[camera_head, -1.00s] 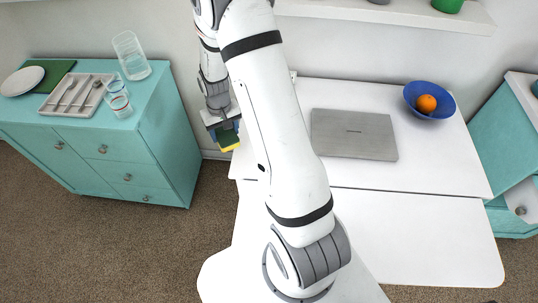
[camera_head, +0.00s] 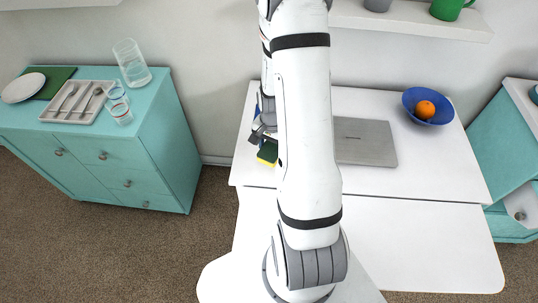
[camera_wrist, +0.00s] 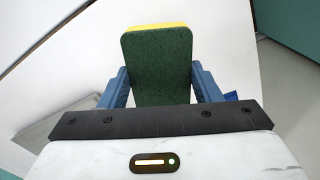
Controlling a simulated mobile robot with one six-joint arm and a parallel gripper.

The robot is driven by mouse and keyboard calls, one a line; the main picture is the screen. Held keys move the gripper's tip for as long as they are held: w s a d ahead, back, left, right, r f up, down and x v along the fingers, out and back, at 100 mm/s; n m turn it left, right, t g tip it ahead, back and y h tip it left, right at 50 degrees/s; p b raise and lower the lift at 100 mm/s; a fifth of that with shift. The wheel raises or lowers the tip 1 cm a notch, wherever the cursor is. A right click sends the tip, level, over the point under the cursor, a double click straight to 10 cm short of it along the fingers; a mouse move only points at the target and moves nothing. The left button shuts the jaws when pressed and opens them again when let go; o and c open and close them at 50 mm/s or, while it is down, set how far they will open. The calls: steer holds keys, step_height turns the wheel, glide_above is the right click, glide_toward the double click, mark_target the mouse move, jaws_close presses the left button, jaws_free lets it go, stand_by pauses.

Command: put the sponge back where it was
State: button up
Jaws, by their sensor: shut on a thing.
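The sponge (camera_head: 267,152), dark green with a yellow layer, is held in my gripper (camera_head: 262,142). In the wrist view the sponge (camera_wrist: 158,66) stands between the two blue fingers of my gripper (camera_wrist: 159,84), its dark green face toward the camera and its yellow edge at the far end. In the head view my gripper is over the left end of the white desk (camera_head: 255,178), partly hidden behind my arm. I cannot tell whether the sponge touches the desk.
A grey laptop (camera_head: 366,143) lies on the desk, and a blue bowl (camera_head: 410,98) with an orange (camera_head: 425,109) stands at the right. A teal cabinet (camera_head: 160,110) at left bears a cutlery tray (camera_head: 52,114), glasses (camera_head: 131,63) and a plate (camera_head: 22,88). A shelf (camera_head: 410,20) hangs above the desk.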

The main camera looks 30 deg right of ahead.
mark_target(271, 155)
steer(key=shift+f, duration=2.2)
steer(key=shift+f, duration=0.1)
steer(key=shift+f, duration=0.15)
steer(key=o, duration=0.9)
steer(key=shift+o, duration=0.2)
step_height(271, 155, up, 13)
steer(key=shift+f+b, duration=0.2)
steer(key=shift+b, duration=0.2)
steer(key=s+a+r+n+t, duration=0.1)
steer(key=s+a+r+n, duration=0.4)
steer(key=r, duration=0.5)
steer(key=s+a+r+n+t, duration=0.2)
steer(key=s+a+r+n, duration=0.4)
steer(key=r, duration=0.4)
steer(key=shift+s+a, duration=0.75)
steer(key=shift+a, duration=0.3)
